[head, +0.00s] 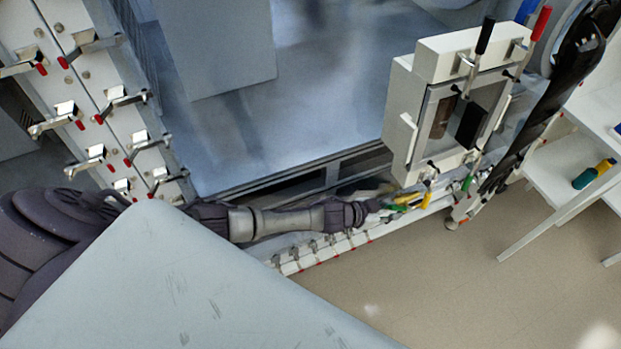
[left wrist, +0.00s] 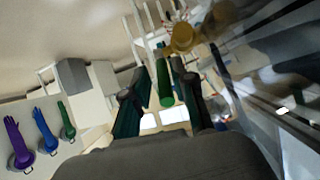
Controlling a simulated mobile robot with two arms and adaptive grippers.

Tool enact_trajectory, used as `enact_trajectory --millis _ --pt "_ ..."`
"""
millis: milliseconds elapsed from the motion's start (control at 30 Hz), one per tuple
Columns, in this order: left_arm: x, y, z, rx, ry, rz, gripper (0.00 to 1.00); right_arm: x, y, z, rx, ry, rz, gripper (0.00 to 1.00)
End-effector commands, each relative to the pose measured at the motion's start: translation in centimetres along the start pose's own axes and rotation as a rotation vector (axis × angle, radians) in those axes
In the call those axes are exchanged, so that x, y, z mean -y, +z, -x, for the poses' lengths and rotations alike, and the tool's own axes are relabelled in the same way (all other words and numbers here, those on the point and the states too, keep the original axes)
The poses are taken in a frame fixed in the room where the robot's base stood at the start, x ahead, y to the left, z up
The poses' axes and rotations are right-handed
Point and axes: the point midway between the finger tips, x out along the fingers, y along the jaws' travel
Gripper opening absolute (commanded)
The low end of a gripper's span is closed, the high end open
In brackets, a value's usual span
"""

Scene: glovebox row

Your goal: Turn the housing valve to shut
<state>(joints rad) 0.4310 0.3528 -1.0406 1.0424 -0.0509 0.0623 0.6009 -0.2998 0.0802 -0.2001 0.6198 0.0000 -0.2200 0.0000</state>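In the left wrist view my left gripper (left wrist: 163,95) is open. Its two dark fingers stand either side of a green handle (left wrist: 165,84), with a gap visible on both sides. A yellow rounded part (left wrist: 182,38) is just beyond. In the head view my left gripper (head: 374,205) is small and blurred, beside green and yellow valve levers (head: 425,200) below the white housing (head: 405,105). A separate green lever (head: 466,184) is further right. I cannot tell which lever is the housing valve. My right gripper does not show.
The housing has a black-handled clamp (head: 485,36) and a red-handled clamp (head: 541,22). A long black shape (head: 545,115) runs at its right. A white shelf (head: 565,165) stands at right. Floor (head: 430,290) is clear.

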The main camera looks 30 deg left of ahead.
Motion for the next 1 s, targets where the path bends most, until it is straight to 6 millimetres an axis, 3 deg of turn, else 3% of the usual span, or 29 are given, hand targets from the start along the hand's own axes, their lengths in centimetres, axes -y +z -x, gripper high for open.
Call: enact_trajectory --millis 33,700,767,1000 --pt "-0.3 1.5 -0.5 -0.032 -0.006 0.005 0.26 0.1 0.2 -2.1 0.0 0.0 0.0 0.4" --pt "-0.8 4.5 -1.4 -0.455 -0.091 0.001 0.26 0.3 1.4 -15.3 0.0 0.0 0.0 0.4" --pt "-0.8 4.3 0.5 -0.449 -0.091 -0.002 0.26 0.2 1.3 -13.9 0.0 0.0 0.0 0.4" --pt "-1.2 6.3 4.9 -0.447 -0.089 -0.002 0.26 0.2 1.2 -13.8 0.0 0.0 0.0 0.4"
